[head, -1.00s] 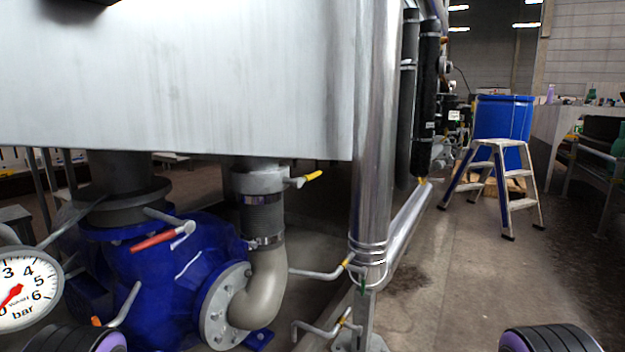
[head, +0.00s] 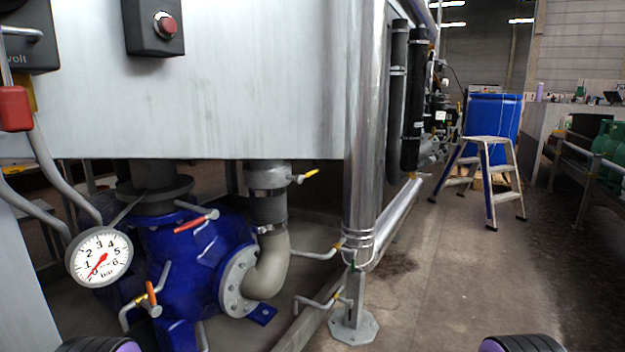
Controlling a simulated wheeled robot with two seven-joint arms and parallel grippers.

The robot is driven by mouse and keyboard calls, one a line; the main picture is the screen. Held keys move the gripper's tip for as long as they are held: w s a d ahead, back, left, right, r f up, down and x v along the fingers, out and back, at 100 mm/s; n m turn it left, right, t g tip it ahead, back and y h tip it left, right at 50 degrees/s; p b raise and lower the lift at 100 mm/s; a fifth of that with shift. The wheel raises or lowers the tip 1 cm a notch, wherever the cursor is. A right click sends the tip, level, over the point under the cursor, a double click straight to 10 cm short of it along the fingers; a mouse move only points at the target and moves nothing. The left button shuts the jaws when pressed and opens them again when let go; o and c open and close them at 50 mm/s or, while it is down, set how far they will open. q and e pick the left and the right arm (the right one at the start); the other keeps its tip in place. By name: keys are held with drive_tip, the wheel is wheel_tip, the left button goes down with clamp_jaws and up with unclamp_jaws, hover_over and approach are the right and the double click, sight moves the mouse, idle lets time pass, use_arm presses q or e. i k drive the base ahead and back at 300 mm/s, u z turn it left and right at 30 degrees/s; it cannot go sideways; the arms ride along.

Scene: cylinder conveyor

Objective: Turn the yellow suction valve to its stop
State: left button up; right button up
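A small valve with a yellow handle (head: 311,173) sits on the grey pipe fitting just under the tank. Its handle points right and slightly up. The fitting joins a dark ribbed hose and a beige elbow pipe (head: 272,262) that runs to the flange of a blue pump (head: 190,262). Neither gripper shows. Only rounded black and purple parts of my arms show at the bottom edge, left and right, well below and apart from the yellow handle.
Red (head: 191,224) and orange (head: 151,293) handles are on the pump, by a pressure gauge (head: 99,257). A steel post (head: 366,130) stands right of the valve. A step stool (head: 488,165) and blue barrel (head: 493,116) stand farther back.

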sight(299, 178)
drive_tip(key=u, duration=2.45)
drive_tip(key=k, duration=0.95)
drive_tip(key=z, duration=1.2)
drive_tip(key=i, duration=1)
